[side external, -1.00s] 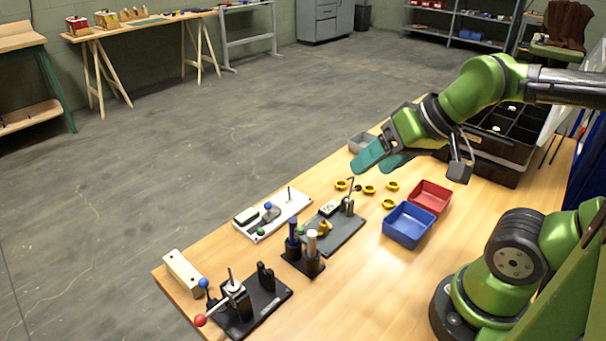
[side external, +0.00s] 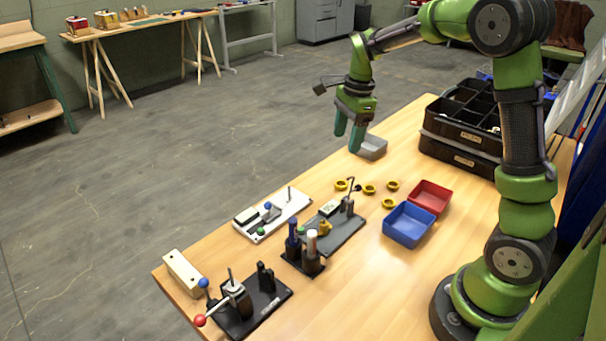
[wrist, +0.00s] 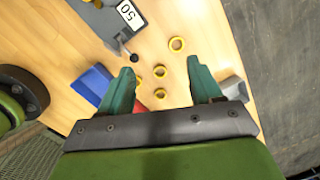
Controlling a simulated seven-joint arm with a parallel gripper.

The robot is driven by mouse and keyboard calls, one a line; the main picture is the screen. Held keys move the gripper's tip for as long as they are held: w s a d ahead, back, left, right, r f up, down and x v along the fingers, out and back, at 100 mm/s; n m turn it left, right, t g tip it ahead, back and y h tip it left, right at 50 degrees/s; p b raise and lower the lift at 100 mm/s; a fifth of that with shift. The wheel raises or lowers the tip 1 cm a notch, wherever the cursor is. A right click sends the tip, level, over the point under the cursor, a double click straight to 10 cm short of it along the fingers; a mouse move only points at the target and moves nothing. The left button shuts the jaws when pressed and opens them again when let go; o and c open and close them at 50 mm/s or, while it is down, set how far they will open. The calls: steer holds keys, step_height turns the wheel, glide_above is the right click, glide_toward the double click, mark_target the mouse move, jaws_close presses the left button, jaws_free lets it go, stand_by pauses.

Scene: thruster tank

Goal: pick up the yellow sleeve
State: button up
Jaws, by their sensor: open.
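Several small yellow ring-shaped sleeves lie on the wooden table; in the side view one is at the left (side external: 341,185), one in the middle (side external: 369,189), one at the right (side external: 392,186) and one nearer the blue bin (side external: 388,203). In the wrist view they lie beyond and between my fingers, one at the top (wrist: 177,44). Another yellow piece (side external: 325,227) stands on a grey fixture plate. I cannot tell which one is meant. My gripper (side external: 347,139), with green fingers, is open and empty, pointing down above the table's far edge, behind the rings. It also shows in the wrist view (wrist: 160,66).
A grey bin (side external: 371,148) stands close to my fingers. A blue bin (side external: 408,226) and a red bin (side external: 430,196) stand right of the rings. The grey plate (side external: 345,236) and other fixtures fill the near left. A black divided crate (side external: 460,140) stands at the back right.

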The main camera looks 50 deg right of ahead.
steer(key=w+d+m+g, duration=0.1)
steer(key=w+d+m, duration=0.25)
steer(key=m, duration=0.95)
steer(key=shift+h, duration=0.3)
steer(key=f, duration=1.1)
steer(key=shift+s+d+f, duration=0.1)
steer(key=shift+d+f, duration=0.2)
step_height(320, 180, down, 5)
steer(key=shift+s+a+f, duration=0.1)
steer(key=shift+s+a, duration=0.05)
steer(key=c, duration=1.1)
step_height(320, 180, up, 10)
